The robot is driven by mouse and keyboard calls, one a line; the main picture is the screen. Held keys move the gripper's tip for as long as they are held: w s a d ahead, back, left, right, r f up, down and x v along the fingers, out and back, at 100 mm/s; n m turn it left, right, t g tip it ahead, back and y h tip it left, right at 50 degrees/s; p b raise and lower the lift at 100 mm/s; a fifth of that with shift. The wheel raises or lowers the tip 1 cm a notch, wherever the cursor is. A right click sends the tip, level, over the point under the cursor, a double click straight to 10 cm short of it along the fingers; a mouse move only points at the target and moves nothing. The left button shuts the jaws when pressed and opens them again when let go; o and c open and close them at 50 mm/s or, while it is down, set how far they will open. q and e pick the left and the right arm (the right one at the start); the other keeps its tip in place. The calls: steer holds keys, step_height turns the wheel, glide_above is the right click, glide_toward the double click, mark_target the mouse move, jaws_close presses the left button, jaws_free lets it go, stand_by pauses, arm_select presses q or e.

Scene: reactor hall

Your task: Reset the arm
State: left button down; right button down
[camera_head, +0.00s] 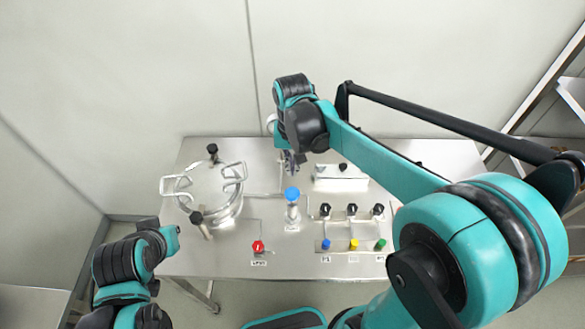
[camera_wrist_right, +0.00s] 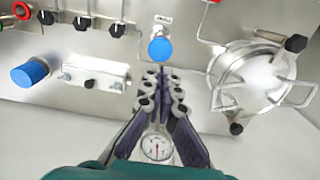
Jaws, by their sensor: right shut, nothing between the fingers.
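My right arm reaches over the steel table (camera_head: 225,262) from the right. Its gripper (camera_head: 291,166) points down above the table, behind the blue-capped valve (camera_head: 292,194). In the right wrist view the gripper's fingers (camera_wrist_right: 162,74) are together with nothing between their tips. The blue cap (camera_wrist_right: 160,48) shows just beyond the tips; I cannot tell the gap. My left arm (camera_head: 130,262) is folded at the lower left, and its fingers do not show.
A round lidded vessel (camera_head: 210,190) with handles stands at the table's left. A red knob (camera_head: 258,247) and a panel with blue, yellow and green knobs (camera_head: 353,244) sit toward the front. The wrist view shows a dial gauge (camera_wrist_right: 157,147) and another blue knob (camera_wrist_right: 30,73).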

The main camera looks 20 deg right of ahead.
stand_by(0.7)
steer(key=s+d+f+n+t+b, duration=0.3)
steer(key=s+f+t+b, duration=0.4)
steer(key=s+f+b, duration=0.4)
step_height(320, 180, down, 4)
steer(key=d+b, duration=0.1)
steer(key=b, duration=0.5)
steer(key=shift+s+f, duration=0.15)
steer(key=shift+f, duration=0.05)
stand_by(0.4)
